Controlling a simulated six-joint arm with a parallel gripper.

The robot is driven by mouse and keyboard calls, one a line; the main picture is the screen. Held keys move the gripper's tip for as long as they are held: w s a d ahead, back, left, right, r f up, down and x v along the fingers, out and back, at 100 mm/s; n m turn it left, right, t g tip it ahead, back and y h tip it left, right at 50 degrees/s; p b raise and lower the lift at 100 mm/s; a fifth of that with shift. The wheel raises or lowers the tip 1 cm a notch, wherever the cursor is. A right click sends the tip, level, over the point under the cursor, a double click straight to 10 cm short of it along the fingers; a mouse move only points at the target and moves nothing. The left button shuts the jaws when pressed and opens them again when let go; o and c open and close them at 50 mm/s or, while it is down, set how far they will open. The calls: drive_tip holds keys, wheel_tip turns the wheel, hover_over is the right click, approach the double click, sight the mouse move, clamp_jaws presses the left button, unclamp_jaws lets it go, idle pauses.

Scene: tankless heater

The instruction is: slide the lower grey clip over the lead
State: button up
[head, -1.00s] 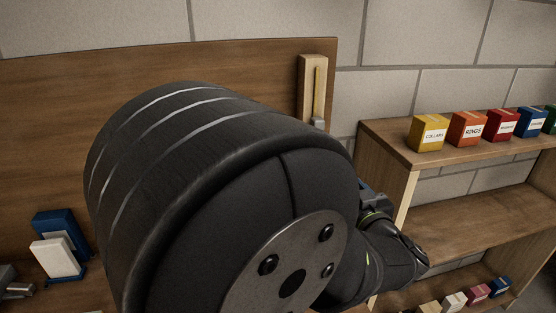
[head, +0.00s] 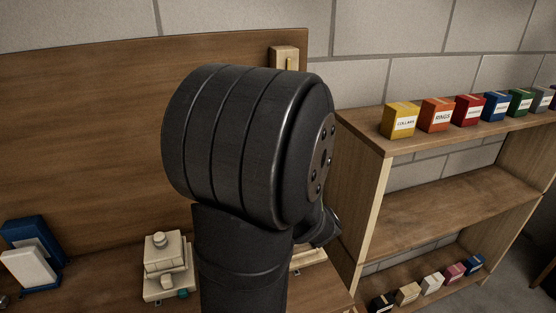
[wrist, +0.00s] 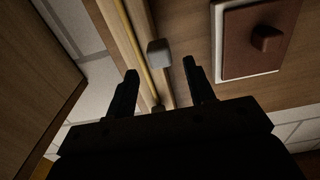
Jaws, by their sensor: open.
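The yellow lead (wrist: 134,45) runs along a pale wooden strip (head: 285,54) on the upright board. In the wrist view a light grey clip (wrist: 159,52) stands beside the lead, to its right. A smaller, darker grey piece (wrist: 158,107) shows nearer my gripper's base; I cannot tell which of the two is the lower clip. My gripper (wrist: 160,67) is open, its fingers either side of the grey clip in the picture, with gaps on both sides. No contact shows. In the head view my arm hides the gripper, the clips and most of the strip.
A brown plate with a knob (wrist: 265,38) in a white frame is right of the gripper. A shelf unit (head: 435,205) with coloured boxes stands right. A cream fixture (head: 166,262) and a blue-and-white item (head: 30,262) sit on the bench left of my arm.

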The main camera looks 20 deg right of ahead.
drive_tip(key=w, duration=0.6)
drive_tip(key=shift+s, duration=0.1)
